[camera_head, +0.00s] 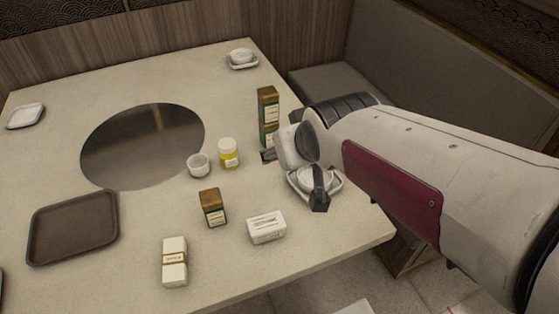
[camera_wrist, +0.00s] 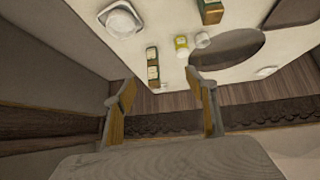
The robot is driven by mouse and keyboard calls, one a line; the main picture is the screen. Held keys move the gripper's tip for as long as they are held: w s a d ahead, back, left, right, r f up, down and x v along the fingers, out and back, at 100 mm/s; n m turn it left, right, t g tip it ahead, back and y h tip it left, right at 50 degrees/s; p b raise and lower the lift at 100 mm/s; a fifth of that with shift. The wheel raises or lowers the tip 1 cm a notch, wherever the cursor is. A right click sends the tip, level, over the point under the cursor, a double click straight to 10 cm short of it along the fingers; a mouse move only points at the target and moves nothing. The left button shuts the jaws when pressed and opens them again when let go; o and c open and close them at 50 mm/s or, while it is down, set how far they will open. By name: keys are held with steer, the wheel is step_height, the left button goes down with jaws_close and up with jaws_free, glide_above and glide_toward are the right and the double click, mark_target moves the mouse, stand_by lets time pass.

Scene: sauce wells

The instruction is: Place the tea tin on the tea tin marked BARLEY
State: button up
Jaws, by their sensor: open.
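Two green-and-brown tea tins stand one on top of the other at the far right of the table: an upper tin (camera_head: 268,101) and a lower tin (camera_head: 268,134). The stack also shows in the wrist view (camera_wrist: 152,66), between the fingers in the picture but beyond them. A third, similar tin (camera_head: 212,208) stands alone nearer the front; it shows at the top of the wrist view (camera_wrist: 211,12). The labels are too small to read, so I cannot tell which is BARLEY. My gripper (camera_head: 293,173) is open and empty, apart from the stack, on its near right side.
A yellow-labelled jar (camera_head: 228,154) and a white cup (camera_head: 199,165) stand left of the stack. A white bowl on a dish (camera_head: 335,187) sits below my gripper. A white box (camera_head: 266,228), a cream block (camera_head: 174,262) and a brown tray (camera_head: 72,228) are nearer the front.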

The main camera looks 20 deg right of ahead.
steer(key=s+a+g+y, duration=0.1)
steer(key=s+a+g, duration=0.1)
steer(key=s, duration=1.2)
steer(key=shift+s+a+f+g, duration=0.3)
steer(key=shift+a+f+g, duration=0.1)
steer(key=shift+a, duration=0.45)
